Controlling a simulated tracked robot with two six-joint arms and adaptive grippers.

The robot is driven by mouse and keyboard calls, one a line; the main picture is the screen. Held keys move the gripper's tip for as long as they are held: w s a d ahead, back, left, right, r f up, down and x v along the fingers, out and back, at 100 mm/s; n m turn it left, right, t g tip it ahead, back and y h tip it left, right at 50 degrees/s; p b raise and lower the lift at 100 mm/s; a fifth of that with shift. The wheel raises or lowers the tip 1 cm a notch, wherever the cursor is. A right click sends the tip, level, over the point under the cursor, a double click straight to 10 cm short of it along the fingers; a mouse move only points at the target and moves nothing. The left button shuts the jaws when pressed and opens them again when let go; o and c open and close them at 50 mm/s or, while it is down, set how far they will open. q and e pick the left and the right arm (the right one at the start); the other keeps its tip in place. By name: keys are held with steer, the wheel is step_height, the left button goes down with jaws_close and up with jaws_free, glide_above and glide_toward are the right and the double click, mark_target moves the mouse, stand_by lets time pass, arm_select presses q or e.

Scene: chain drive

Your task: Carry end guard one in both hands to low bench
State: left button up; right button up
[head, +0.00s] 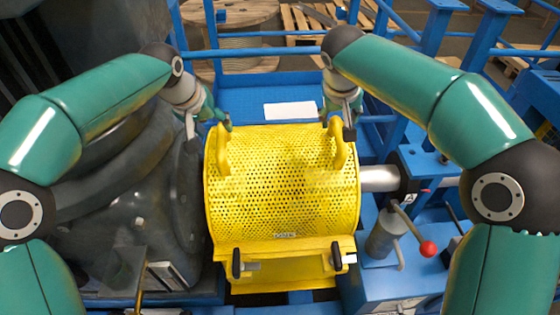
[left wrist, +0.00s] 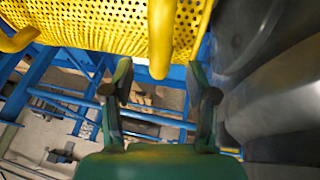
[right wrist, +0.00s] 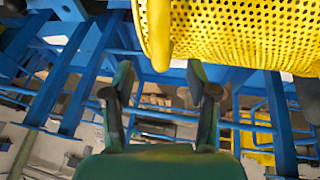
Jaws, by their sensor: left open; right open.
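The yellow perforated end guard (head: 280,185) sits in the middle of the head view, curved over a grey shaft. It has a yellow handle on its left (head: 222,152) and one on its right (head: 341,150). My left gripper (head: 212,122) is open and empty by the top of the left handle; in the left wrist view that handle (left wrist: 161,40) comes down toward the gap between the fingers. My right gripper (head: 340,118) is open by the right handle, which lines up with its finger gap in the right wrist view (right wrist: 155,35). I cannot tell which surface is the low bench.
A dark grey housing (head: 125,200) stands close on the left. A red-knobbed lever (head: 427,248) and the shaft (head: 380,178) are on the right. Blue rails (head: 265,52) and a blue platform with a white sheet (head: 290,111) lie behind the guard. Cable drums and pallets stand farther back.

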mark_target(220, 132)
arm_select(q)
steer(key=x, duration=0.6)
arm_select(e)
steer(key=x, duration=0.8)
steer(key=shift+w+f, duration=0.1)
arm_select(q)
steer(key=shift+c, duration=0.2)
arm_select(e)
steer(key=shift+c, duration=0.2)
arm_select(q)
jaws_close()
arm_select(e)
jaws_close()
arm_select(q)
steer(key=shift+w+r, duration=0.2)
steer(key=shift+r, duration=0.15)
arm_select(e)
steer(key=shift+w+r, duration=0.15)
steer(key=shift+r, duration=0.15)
